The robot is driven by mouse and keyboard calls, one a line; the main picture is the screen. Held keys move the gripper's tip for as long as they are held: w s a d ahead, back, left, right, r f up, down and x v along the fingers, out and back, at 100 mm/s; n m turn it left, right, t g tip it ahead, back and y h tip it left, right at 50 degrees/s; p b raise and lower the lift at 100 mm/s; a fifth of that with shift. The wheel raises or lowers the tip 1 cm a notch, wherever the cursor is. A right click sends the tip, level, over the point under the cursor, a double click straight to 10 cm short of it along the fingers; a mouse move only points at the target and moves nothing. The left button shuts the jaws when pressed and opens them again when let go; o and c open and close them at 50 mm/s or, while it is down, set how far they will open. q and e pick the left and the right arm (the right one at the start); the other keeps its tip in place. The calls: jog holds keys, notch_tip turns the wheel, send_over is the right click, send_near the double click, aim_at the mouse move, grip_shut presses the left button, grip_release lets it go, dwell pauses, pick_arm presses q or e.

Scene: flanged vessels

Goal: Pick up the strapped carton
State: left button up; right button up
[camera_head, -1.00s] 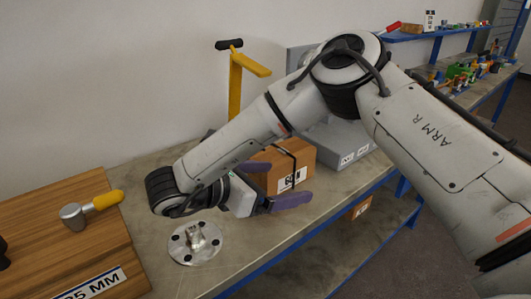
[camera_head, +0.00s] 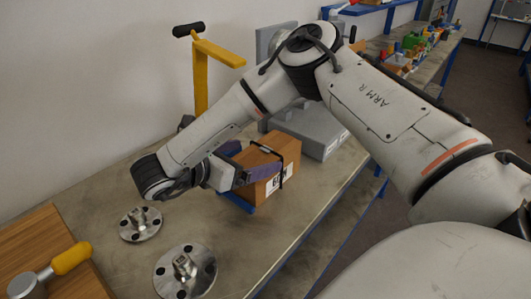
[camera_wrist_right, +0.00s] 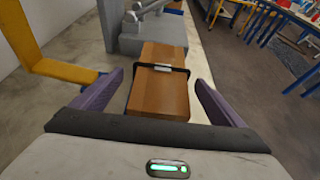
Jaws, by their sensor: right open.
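The strapped carton (camera_head: 286,151) is a brown box with a black strap and a white label, standing on the bench beyond the flanges. It also shows in the right wrist view (camera_wrist_right: 160,98), ahead and centred between the fingers. My right gripper (camera_head: 250,161) is open, with its purple fingers at the carton's near end, one along each side. In the right wrist view (camera_wrist_right: 159,80) gaps show between both fingers and the carton, so it is not gripped. The arm hides part of the carton's left end in the head view. My left gripper is not in view.
Two metal flanges (camera_head: 186,272) lie on the bench in front. A yellow post (camera_head: 201,80) stands behind the arm. A grey block (camera_head: 312,128) sits just beyond the carton. A wooden board with a yellow-handled mallet (camera_head: 50,270) is at left. The bench's blue edge (camera_head: 325,221) runs along the right.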

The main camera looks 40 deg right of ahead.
aim_at(264, 152)
jog(key=x, duration=0.3)
jog(key=shift+s, duration=0.25)
jog(key=shift+w+d+f, duration=0.1)
jog(key=shift+w+d, duration=0.05)
jog(key=shift+d, duration=0.35)
jog(key=c, duration=2.1)
jog(key=shift+c, duration=0.3)
jog(key=shift+w+r, duration=0.1)
jog(key=shift+r, duration=0.15)
